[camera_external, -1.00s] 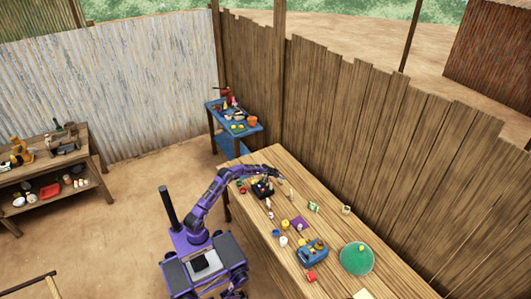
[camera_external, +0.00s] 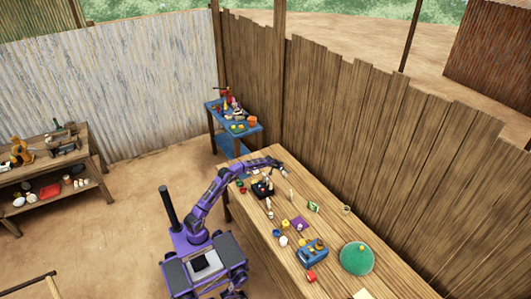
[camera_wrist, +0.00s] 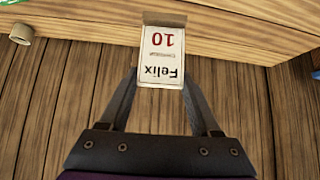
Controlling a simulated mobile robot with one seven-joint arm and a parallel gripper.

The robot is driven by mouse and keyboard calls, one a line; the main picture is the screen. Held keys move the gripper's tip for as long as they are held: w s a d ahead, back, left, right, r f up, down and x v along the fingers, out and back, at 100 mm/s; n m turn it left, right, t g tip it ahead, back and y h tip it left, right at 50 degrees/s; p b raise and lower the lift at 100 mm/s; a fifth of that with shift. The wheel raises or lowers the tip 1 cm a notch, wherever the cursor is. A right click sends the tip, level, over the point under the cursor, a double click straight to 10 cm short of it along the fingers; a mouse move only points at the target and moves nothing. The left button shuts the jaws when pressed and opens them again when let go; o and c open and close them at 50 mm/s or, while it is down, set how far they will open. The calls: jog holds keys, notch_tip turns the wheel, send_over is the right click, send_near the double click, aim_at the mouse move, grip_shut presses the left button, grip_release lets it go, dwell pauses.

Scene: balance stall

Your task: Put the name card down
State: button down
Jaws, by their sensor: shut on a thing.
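The name card (camera_wrist: 163,50) is white with a dark rim; in the wrist view it reads "Felix" and "10", upside down. My gripper (camera_wrist: 160,75) is shut on the card, with one dark finger on each side of its lower end. In the external view my gripper (camera_external: 285,174) is over the far end of the wooden table (camera_external: 345,265), near the plank fence. The card is too small to make out there. I cannot tell whether it touches the table.
A black device (camera_external: 263,188) stands on the table below my forearm. A blue scale-like box (camera_external: 313,253), a green disc (camera_external: 356,256), a purple mat (camera_external: 299,223) and small items lie nearer. A blue stand (camera_external: 234,118) is beyond the table end. The fence (camera_external: 350,120) runs behind.

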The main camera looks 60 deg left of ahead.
jog(key=d+m+b, duration=0.1)
jog(key=d+b, duration=0.1)
jog(key=d, duration=2.1)
jog(key=shift+h, duration=0.4)
jog(key=f, duration=0.4)
jog(key=f+b, duration=0.1)
jog(key=f, duration=0.9)
jog(key=shift+s+f+b, duration=0.25)
jog(key=shift+s+b, duration=0.1)
jog(key=shift+s, duration=0.05)
jog(key=shift+d, duration=0.1)
jog(key=shift+f, duration=0.25)
jog(key=shift+c, duration=0.5)
grip_release()
jog(key=shift+r, duration=0.15)
